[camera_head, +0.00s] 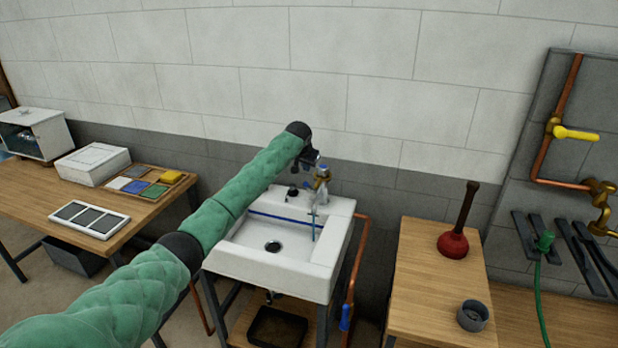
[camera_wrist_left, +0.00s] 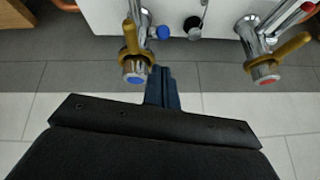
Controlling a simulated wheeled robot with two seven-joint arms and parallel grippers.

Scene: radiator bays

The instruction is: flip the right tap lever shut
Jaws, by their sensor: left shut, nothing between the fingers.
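The right tap (camera_head: 322,184) stands at the back right of the white sink (camera_head: 265,262). It is chrome with a brass lever, and a thin blue vertical streak hangs below it. In the left wrist view, where the sink is at the top, this tap (camera_wrist_left: 137,66) has a blue cap, and its brass lever (camera_wrist_left: 128,36) points up the picture. My left gripper (camera_head: 311,158) is at the right tap; its dark fingers (camera_wrist_left: 162,88) are shut and empty, close beside the blue cap. I cannot tell whether they touch. My right gripper is out of view.
A red-capped tap (camera_wrist_left: 262,68) with a brass lever stands apart from the blue-capped one. A black plug (camera_wrist_left: 193,24) lies between them. A plunger (camera_head: 453,242) and a grey cup (camera_head: 472,315) stand on the wooden bench at right. The wall is close behind the taps.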

